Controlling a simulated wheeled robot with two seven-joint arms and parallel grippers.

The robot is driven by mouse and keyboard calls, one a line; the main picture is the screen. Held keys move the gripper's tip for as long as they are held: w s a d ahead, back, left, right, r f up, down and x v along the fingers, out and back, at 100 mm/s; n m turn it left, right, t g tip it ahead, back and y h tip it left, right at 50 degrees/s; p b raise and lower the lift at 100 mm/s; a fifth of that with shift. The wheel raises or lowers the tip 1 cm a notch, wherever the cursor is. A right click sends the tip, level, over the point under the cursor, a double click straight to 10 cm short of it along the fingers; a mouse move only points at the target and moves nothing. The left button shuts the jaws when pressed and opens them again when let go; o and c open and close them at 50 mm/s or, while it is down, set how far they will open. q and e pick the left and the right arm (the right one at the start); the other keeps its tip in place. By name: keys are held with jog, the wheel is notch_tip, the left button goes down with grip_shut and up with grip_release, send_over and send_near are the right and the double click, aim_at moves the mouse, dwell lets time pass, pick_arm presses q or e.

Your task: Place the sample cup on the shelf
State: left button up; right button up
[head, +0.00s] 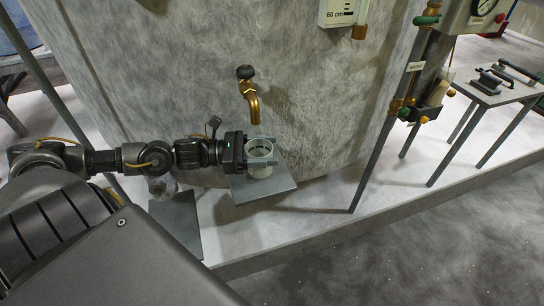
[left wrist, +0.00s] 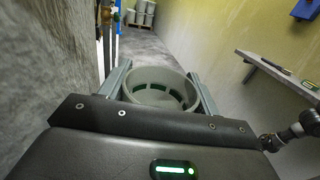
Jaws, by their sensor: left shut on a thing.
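The sample cup (head: 260,170) is a pale, round, open-topped cup. My left gripper (head: 262,151) reaches in from the left and is shut on it, with a finger on either side. In the left wrist view the cup (left wrist: 160,86) sits upright between the two grey fingers (left wrist: 161,92), its open mouth showing. In the head view it is over a grey plate-like shelf (head: 257,193), below a brass tap (head: 253,105). I cannot tell whether the cup touches the plate. Part of my right arm seems to show at the right of the left wrist view; its fingers are unclear.
The large grey vat wall (head: 190,80) stands close behind the cup. A second dark plate (head: 178,222) and a clear glass thing (head: 163,187) are under my left arm. A side table (head: 497,92) with tools stands far right. A wall ledge (left wrist: 278,75) shows in the wrist view.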

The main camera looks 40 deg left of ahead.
pick_arm(q)
notch_tip(320, 180, down, 2)
jog(key=shift+a, duration=0.15)
jog(key=shift+s, duration=0.1)
jog(key=shift+s+r, duration=0.15)
jog(key=shift+s, duration=0.05)
jog(key=shift+w, duration=0.1)
jog(key=o, duration=0.5)
jog(key=shift+w+f, duration=0.1)
jog(key=shift+f, duration=0.1)
jog(key=o, duration=0.4)
jog(key=shift+o, duration=0.2)
pick_arm(e)
jog(key=shift+w+d+f, duration=0.15)
jog(key=shift+d+f, duration=0.1)
jog(key=shift+f, duration=0.05)
